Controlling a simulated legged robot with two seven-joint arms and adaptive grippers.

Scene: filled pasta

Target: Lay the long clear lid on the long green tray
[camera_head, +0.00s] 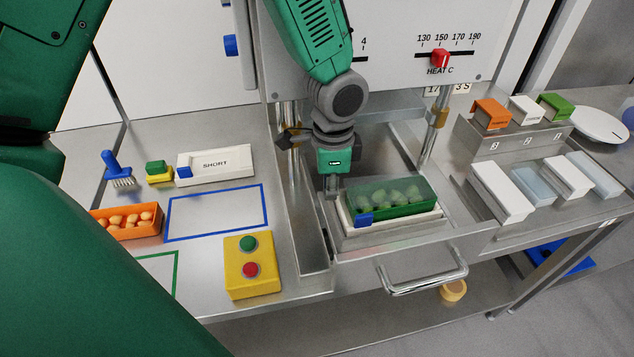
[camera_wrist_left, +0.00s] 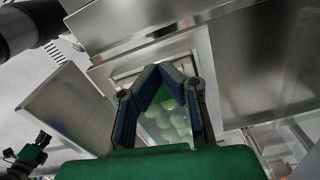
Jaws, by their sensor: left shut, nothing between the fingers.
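The long green tray (camera_head: 400,211) sits in a white holder (camera_head: 412,222) in the steel press bay. A hazy clear sheet, which looks like the long clear lid (camera_head: 385,186), lies over the tray. Pale round pieces show dimly through it. A blue tab (camera_head: 364,219) is at the holder's front left corner. My left gripper (camera_head: 331,192) points down at the tray's left end, shut and empty. In the left wrist view its fingers (camera_wrist_left: 170,72) close in front of the covered tray (camera_wrist_left: 172,118). I cannot tell whether they touch it.
Left of the bay are an orange tray (camera_head: 127,233) of pale pieces, a brush (camera_head: 115,168), a SHORT block (camera_head: 222,163) and a yellow button box (camera_head: 252,278). A stepped rack (camera_head: 488,150) with white and bluish clear pieces stands right. Steel posts (camera_head: 433,130) flank the bay.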

